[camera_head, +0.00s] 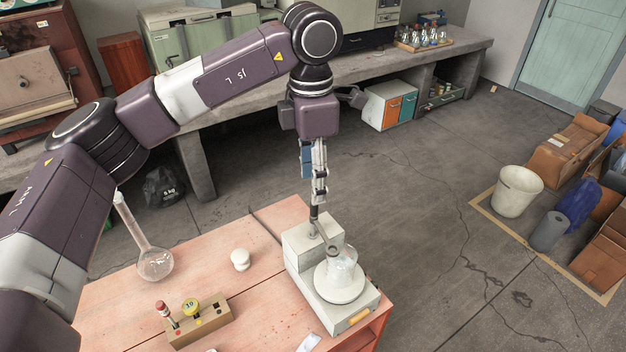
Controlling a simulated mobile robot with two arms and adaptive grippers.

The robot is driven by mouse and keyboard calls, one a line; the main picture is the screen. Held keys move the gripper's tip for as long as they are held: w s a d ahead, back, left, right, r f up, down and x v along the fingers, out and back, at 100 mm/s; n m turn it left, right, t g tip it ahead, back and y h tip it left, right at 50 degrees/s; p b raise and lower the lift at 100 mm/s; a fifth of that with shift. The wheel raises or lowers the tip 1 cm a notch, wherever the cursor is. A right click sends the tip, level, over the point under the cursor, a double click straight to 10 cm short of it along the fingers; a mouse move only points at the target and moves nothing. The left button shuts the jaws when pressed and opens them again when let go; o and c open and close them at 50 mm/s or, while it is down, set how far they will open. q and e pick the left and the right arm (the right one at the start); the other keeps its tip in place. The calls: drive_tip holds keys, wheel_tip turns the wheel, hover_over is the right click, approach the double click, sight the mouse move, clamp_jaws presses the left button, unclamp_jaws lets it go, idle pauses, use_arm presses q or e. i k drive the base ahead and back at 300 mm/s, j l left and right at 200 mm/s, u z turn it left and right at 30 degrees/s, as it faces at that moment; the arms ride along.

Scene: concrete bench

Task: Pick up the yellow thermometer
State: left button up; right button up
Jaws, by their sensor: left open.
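I cannot make out a yellow thermometer for certain. My right gripper is not in view.
The hot plate (353,312) with the beaker takes the bench's right side. A long-necked flask (154,262) stands at the left, behind the rack. A small white jar (240,260) stands between them. The pink bench (262,315) is bare between rack and hot plate.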

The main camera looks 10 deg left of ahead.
sight(190, 306)
drive_tip(key=k, duration=1.5)
